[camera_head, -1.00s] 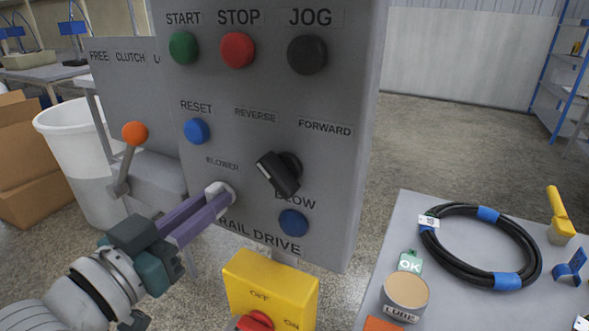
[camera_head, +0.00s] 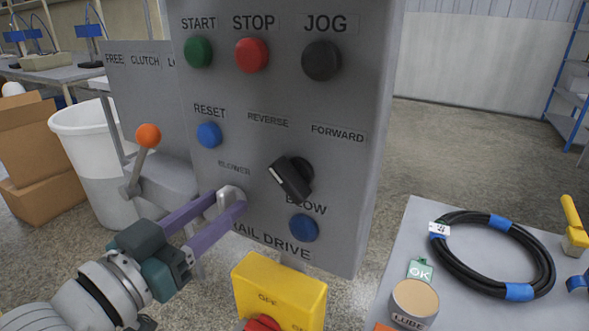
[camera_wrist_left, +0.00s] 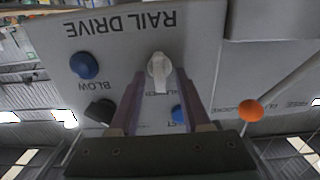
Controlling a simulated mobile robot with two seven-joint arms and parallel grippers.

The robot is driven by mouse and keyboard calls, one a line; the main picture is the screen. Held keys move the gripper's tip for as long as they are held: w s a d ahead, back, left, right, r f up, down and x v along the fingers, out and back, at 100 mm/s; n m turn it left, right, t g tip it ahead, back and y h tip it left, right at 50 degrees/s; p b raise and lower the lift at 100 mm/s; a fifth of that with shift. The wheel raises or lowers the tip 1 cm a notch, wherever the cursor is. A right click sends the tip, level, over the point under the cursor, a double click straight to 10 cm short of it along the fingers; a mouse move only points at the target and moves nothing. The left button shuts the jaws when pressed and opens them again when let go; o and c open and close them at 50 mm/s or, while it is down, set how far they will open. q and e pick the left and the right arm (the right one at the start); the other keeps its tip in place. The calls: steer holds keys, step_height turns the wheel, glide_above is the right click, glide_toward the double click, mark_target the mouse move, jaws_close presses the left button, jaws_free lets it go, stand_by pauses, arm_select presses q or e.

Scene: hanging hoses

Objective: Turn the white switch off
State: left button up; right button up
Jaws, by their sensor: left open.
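The white switch (camera_head: 229,193) is a small pale knob with a lever on the grey control panel (camera_head: 340,200), just below the BLOWER label. It also shows in the left wrist view (camera_wrist_left: 159,71), where the panel appears upside down and the lever extends down the picture, toward the BLOWER label. My left gripper (camera_head: 228,200) is open, its two purple fingers on either side of the switch. In the left wrist view the fingers (camera_wrist_left: 161,78) stand apart with the switch between them, and a gap shows on each side. My right gripper is not in view.
A black rotary selector (camera_head: 291,178) and a blue BLOW button (camera_head: 304,228) sit right of the switch. A lever with an orange ball (camera_head: 148,135) stands left. A yellow box (camera_head: 279,289) is below. A table with a coiled black hose (camera_head: 492,255) stands right.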

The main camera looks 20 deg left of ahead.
arm_select(q)
steer(key=s, duration=0.9)
steer(key=shift+s+a, duration=0.25)
steer(key=shift+a, duration=0.15)
